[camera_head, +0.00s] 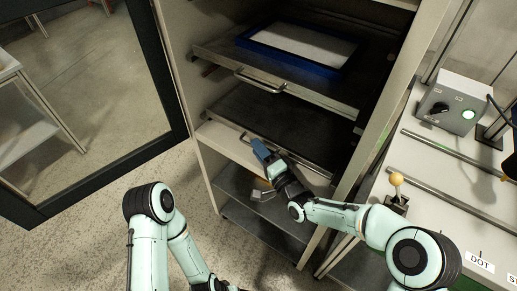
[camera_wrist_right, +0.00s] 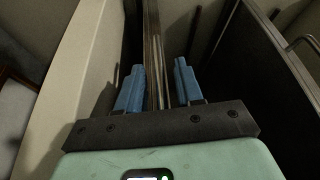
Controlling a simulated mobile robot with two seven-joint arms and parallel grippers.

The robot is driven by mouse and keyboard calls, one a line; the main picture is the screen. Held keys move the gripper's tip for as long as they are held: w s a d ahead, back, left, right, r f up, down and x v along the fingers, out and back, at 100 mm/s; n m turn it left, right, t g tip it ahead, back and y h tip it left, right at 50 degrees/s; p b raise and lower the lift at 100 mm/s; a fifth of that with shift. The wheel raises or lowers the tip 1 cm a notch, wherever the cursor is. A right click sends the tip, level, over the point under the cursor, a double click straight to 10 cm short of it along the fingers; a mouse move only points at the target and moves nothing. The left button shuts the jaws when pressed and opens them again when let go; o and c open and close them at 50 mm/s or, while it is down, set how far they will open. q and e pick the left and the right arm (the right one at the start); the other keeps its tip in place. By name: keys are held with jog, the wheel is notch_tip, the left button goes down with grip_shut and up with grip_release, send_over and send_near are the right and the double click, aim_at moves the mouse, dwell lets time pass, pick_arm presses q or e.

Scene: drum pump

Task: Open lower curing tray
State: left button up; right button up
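The lower curing tray (camera_head: 299,118) is a dark, flat tray with a pale front edge, inside the open cabinet below the upper tray. Its handle is mostly hidden behind my right gripper (camera_head: 262,150), which is at the tray's front edge. In the right wrist view the two blue fingers of this gripper (camera_wrist_right: 158,85) stand apart, with narrow metal edges or bars running between them. A gap shows beside the fingers, and I cannot tell whether either touches the handle. My left arm shows at the bottom, but its gripper is outside the picture.
The upper tray (camera_head: 215,58) sticks out above, with a handle (camera_head: 259,81) and a blue-framed screen (camera_head: 250,43). The open glass door (camera_head: 180,100) is at left. A bench with a control box (camera_head: 455,98) and yellow-knobbed lever (camera_head: 396,180) is at right. A lower shelf (camera_head: 235,190) lies below.

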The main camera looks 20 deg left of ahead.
jog(key=shift+w+a, duration=0.25)
grip_shut()
jog(key=shift+s, duration=0.1)
